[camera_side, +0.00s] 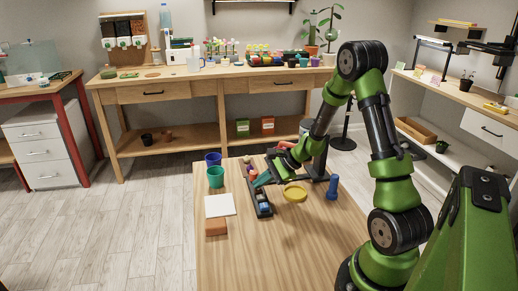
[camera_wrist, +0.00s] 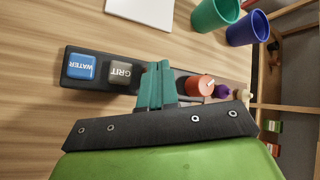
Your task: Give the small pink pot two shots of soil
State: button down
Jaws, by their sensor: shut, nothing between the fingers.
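A black button panel (camera_side: 262,203) lies on the wooden table. In the wrist view it shows a blue button marked WATER (camera_wrist: 80,67) and a grey button marked GRIT (camera_wrist: 124,72). My gripper (camera_side: 259,182) has teal fingers, shut and empty, pointing down at the panel's far end. In the wrist view the fingers (camera_wrist: 154,82) are beside the GRIT button and cover that part of the panel; I cannot tell whether they touch it. No soil button shows. I cannot make out a small pink pot for certain in either view.
A green pot (camera_side: 216,177) and a blue pot (camera_side: 213,158) stand at the table's far left. A white pad (camera_side: 220,205), brown block (camera_side: 216,227), yellow dish (camera_side: 295,193) and blue upright object (camera_side: 332,187) surround the panel. A red object (camera_wrist: 200,86) is close beside the fingers.

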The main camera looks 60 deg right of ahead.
aim_at(261, 190)
jog(key=shift+f, duration=0.2)
dwell(0.3)
jog(key=shift+r, duration=0.95)
jog(key=shift+r, duration=0.1)
jog(key=shift+r, duration=2.4)
